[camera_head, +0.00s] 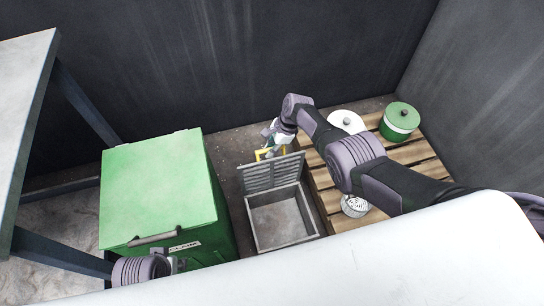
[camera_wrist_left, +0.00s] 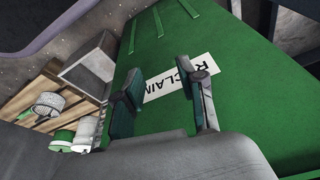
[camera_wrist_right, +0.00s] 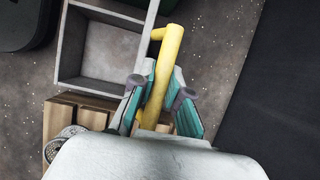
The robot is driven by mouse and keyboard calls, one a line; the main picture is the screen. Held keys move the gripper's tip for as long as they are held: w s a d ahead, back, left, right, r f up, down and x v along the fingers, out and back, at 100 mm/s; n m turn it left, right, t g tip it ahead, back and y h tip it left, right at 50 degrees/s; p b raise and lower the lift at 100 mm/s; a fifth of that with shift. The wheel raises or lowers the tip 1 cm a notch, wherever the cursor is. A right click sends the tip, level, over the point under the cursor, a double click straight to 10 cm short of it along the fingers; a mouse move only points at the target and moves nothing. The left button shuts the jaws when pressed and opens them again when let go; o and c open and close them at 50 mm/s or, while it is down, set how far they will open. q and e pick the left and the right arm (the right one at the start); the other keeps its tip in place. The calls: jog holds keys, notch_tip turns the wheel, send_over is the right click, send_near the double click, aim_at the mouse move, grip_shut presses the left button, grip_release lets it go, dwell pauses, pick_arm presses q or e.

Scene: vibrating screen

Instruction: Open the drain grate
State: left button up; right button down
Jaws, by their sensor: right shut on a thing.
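The drain grate (camera_head: 272,173) is a grey slatted panel standing tilted up at the far side of an open grey drain box (camera_head: 289,245). In the right wrist view the grate (camera_wrist_right: 149,28) shows almost edge-on, and the box's inside is bare. My right gripper (camera_head: 273,140) is behind the raised grate. It is shut on the grate's yellow handle (camera_wrist_right: 171,55), which lies between its fingers (camera_wrist_right: 155,98). My left gripper (camera_head: 172,264) is at the front of the green bin. In the left wrist view its fingers (camera_wrist_left: 163,103) are apart with nothing between them.
The green bin (camera_head: 160,185), with a dark handle and a label, stands left of the drain box. A wooden pallet (camera_head: 418,157) on the right holds a white lidded pot (camera_head: 345,123), a green pot (camera_head: 400,119) and a strainer (camera_head: 354,206). Dark walls close the back and right.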

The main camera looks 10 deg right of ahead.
pick_arm(q)
notch_tip(320, 180, up, 6)
jog(key=shift+w+a+f+b, duration=0.15)
jog(key=shift+f+b, duration=0.1)
jog(key=shift+b, duration=0.3)
pick_arm(e)
jog(key=shift+w, duration=1.05)
jog(key=shift+w, duration=0.1)
jog(key=c, duration=1.1)
grip_release()
jog(key=shift+f, duration=0.1)
jog(key=shift+c, duration=0.2)
pick_arm(q)
jog(key=shift+f, duration=0.1)
